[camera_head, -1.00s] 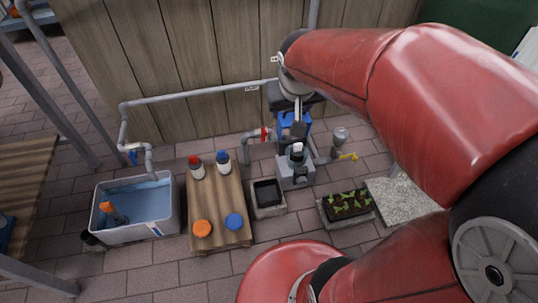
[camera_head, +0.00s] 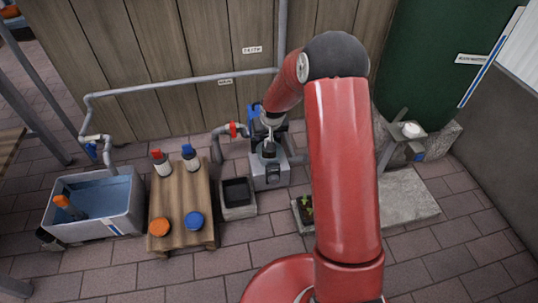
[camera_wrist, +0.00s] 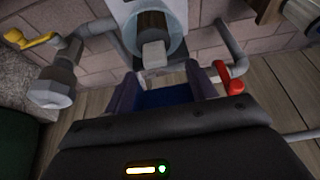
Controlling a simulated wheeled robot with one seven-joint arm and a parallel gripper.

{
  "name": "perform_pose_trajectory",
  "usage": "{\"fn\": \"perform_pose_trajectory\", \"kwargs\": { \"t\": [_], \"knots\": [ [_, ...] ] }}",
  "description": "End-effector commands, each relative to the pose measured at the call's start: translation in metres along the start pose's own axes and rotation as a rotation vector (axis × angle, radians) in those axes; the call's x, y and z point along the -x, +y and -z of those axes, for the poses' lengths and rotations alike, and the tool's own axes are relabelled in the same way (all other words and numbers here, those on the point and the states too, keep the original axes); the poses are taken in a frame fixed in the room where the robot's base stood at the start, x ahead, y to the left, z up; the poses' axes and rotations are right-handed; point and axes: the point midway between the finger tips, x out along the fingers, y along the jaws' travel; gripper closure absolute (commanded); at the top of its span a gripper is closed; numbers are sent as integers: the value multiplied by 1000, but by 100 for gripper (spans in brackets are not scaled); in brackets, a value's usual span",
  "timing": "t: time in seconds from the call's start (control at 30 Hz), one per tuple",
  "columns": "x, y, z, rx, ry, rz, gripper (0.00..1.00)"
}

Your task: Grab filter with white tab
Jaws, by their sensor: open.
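The filter (camera_wrist: 150,22) shows in the wrist view as a brown cylinder inside a round grey-white housing at the top centre. Its white tab (camera_wrist: 153,53) points toward my gripper. My gripper (camera_wrist: 161,86) is open, its two dark fingers either side of a blue part, with the tab just beyond the fingertips and apart from them. In the head view the grey filter unit (camera_head: 271,174) stands on the paving by the wooden wall. My arm's end hangs right above and behind it; the fingers are too small to make out there.
A pipe with a red valve handle (camera_wrist: 235,85) runs close beside the fingers in the wrist view. A yellow-handled tap (camera_wrist: 40,40) is at its left. In the head view, a pallet table (camera_head: 180,232) with bottles and caps and a water tub (camera_head: 60,231) stand left.

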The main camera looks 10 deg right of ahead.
Motion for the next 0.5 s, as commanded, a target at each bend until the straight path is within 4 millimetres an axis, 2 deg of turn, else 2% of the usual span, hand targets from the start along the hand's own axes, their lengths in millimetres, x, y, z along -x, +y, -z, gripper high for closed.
{"fn": "perform_pose_trajectory", "kwargs": {
  "t": [0.3,0.5],
  "knots": [
    [-45,6,-1,0,-1,0,44],
    [-50,6,-1,0,-1,0,44]
  ]
}}
